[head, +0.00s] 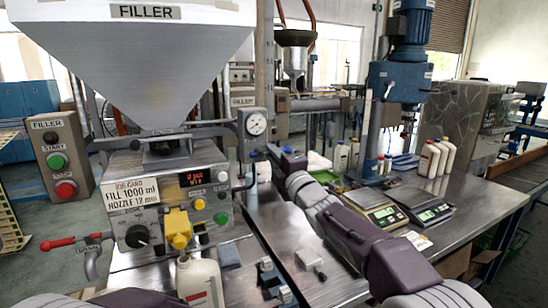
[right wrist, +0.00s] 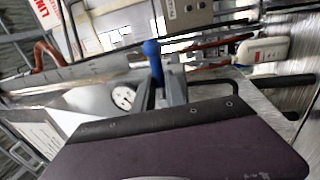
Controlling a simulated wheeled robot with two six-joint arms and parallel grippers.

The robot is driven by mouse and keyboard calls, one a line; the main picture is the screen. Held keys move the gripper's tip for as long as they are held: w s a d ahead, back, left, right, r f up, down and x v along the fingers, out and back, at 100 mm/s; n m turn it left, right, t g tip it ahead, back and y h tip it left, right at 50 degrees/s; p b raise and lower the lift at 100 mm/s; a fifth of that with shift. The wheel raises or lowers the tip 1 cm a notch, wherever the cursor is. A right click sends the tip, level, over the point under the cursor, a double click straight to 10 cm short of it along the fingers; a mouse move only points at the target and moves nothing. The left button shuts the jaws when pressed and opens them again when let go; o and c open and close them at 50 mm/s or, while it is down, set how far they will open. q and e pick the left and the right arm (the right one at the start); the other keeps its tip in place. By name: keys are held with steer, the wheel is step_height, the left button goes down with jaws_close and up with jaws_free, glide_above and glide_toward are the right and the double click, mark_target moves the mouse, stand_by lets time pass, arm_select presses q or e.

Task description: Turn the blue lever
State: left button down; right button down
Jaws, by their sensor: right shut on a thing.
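The blue lever (right wrist: 152,52) shows in the right wrist view as a rounded blue handle standing between the fingers of my right gripper (right wrist: 161,90). The fingers are shut on it. In the head view my right gripper (head: 268,153) is at the right side of the filler, below the round gauge (head: 256,124). A small bit of blue shows there at the fingertips, and the rest of the lever is hidden. My left gripper is out of view.
The filler's hopper (head: 140,55) rises above its control box (head: 170,195). A red-handled valve (head: 60,243) sticks out at the left. A white bottle (head: 200,280) stands under the yellow nozzle (head: 178,228). Two scales (head: 378,213) stand on the right table.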

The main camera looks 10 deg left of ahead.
steer(key=c, duration=1.4)
jaws_free()
steer(key=b+v, duration=0.3)
steer(key=v, duration=0.6)
steer(key=shift+d, duration=0.15)
